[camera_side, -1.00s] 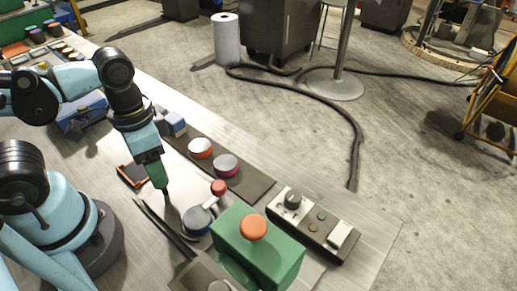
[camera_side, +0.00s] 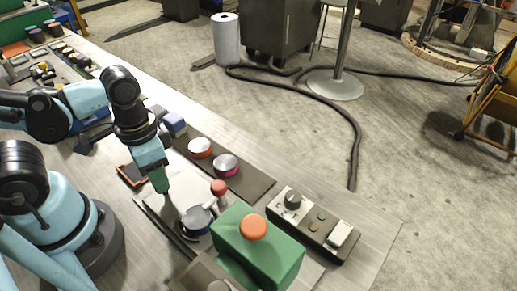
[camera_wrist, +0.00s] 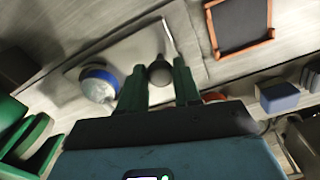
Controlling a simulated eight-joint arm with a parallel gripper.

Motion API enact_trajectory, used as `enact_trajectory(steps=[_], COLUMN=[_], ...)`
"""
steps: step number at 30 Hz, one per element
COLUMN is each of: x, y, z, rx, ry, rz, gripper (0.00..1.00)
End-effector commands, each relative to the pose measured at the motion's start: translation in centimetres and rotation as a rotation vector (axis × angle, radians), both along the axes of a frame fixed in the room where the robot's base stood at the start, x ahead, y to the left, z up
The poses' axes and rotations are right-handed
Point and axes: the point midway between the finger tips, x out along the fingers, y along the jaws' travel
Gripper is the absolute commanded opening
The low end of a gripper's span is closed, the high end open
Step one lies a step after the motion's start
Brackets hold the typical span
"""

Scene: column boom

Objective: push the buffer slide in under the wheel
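My gripper (camera_wrist: 160,70) has green fingers, one on each side of a dark grey round knob (camera_wrist: 160,72) on the slide. The knob nearly fills the gap; I cannot tell if the fingers press on it. In the side view my gripper (camera_side: 162,188) is low over the pale slide plate (camera_side: 152,205). A silver disc with a blue rim (camera_side: 196,221) sits on the plate, between my gripper and the green housing (camera_side: 275,262); it also shows in the wrist view (camera_wrist: 98,85). A red knob (camera_side: 219,187) stands beside the disc. The wheel is not clearly visible.
An orange-capped knob (camera_side: 253,228) tops the housing. A dark mat (camera_side: 250,183) behind holds an orange-sided tin (camera_side: 200,147) and a magenta-sided tin (camera_side: 225,165). A control box (camera_side: 312,226) stands right.

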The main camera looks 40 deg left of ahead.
Motion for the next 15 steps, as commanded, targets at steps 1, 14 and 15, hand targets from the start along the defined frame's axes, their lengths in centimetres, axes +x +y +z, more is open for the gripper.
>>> enact_trajectory(steps=[1, 14, 15], x=[0.00, 0.03, 0.06], y=[0.00, -0.24, -0.48], z=[0.00, 0.02, 0.02], rx=[0.000, 0.000, 0.000], ry=[0.000, 0.000, 0.000], rz=[0.000, -0.002, -0.002], gripper=[0.23, 0.00, 0.00])
